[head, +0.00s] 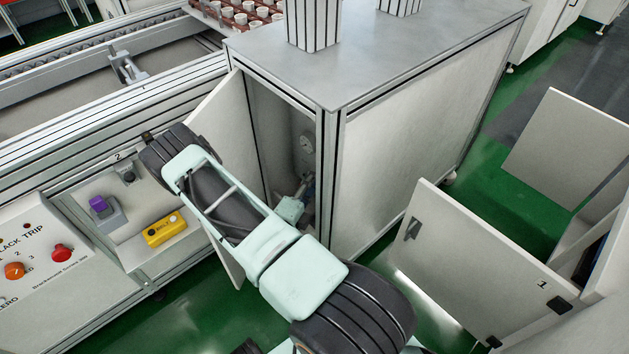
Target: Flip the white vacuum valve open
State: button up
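An open cabinet bay (262,110) stands under the grey top, its door swung out to the left. Inside are a round gauge (306,143) and small blue and grey fittings below it. I cannot make out the white vacuum valve among them. My arm crosses in front of the bay, and a pale part of it shows low in the opening. What seems to be my gripper (308,183) is by the fittings, small and partly hidden. Its fingers are not clear, nor whether it touches anything.
The open cabinet door (222,115) is close behind my arm. A control panel (45,255) with knobs and a yellow box (164,229) are at left. Another open door marked 1 (470,265) stands at right. Green floor (395,265) shows between.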

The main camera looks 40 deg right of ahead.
jog(key=shift+w+d, duration=0.1)
jog(key=shift+d, duration=0.05)
jog(key=shift+c, duration=0.2)
grip_shut()
jog(key=shift+s+r+m+g+h+b, duration=0.45)
jog(key=shift+m+g+h+b, duration=0.45)
jog(key=shift+m, duration=2.8)
jog(key=shift+s+r+m+g+h+b, duration=0.5)
jog(key=shift+m+g+h, duration=0.7)
jog(key=shift+m, duration=2.5)
jog(key=shift+s+r+m+g+h+b, duration=0.4)
jog(key=shift+m+g+h+b, duration=0.55)
jog(key=shift+m, duration=2.75)
jog(key=shift+m+g, duration=0.25)
jog(key=shift+m, duration=0.05)
